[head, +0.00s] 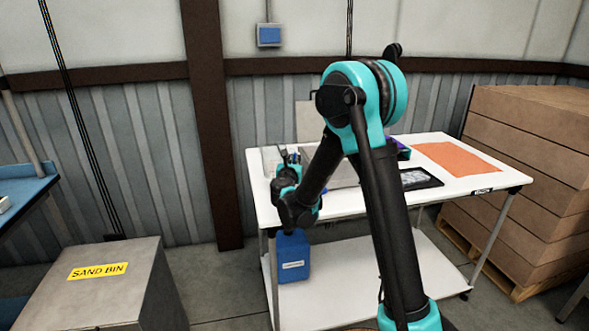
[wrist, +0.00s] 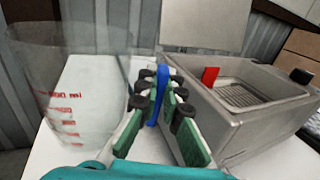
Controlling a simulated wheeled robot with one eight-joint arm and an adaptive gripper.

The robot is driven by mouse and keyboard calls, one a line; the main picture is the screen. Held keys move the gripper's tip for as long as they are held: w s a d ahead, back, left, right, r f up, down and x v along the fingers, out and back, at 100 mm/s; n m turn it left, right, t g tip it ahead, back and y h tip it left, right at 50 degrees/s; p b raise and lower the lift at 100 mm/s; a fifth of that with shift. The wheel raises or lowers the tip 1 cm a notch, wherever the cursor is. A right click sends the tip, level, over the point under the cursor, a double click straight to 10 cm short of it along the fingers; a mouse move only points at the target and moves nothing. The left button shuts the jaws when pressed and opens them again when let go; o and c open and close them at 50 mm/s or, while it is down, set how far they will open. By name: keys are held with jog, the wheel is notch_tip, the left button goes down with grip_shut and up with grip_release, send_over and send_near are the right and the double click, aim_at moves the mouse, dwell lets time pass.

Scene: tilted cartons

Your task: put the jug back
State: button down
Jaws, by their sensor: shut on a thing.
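The jug (wrist: 75,115) is clear with red markings and fills the left of the wrist view. A narrow upright blue part, seemingly its handle (wrist: 158,95), is between my gripper's fingers. My gripper (wrist: 157,98) is shut on this blue part, with the jug body to the left. In the head view my gripper (head: 290,160) is over the left end of the white table (head: 460,178), where the jug is too small to make out well. I cannot tell whether its base touches the table.
A grey open basin (wrist: 225,125) with a grate, a red piece (wrist: 210,76) and a black knob stands just right of my gripper. An orange mat (head: 455,159) and black tray (head: 420,179) lie farther right. A blue container (head: 292,250) stands on the lower shelf.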

jog(key=shift+d+f, duration=0.1)
jog(key=shift+f, duration=1.95)
jog(key=c, duration=2)
grip_release()
jog(key=shift+f, duration=0.1)
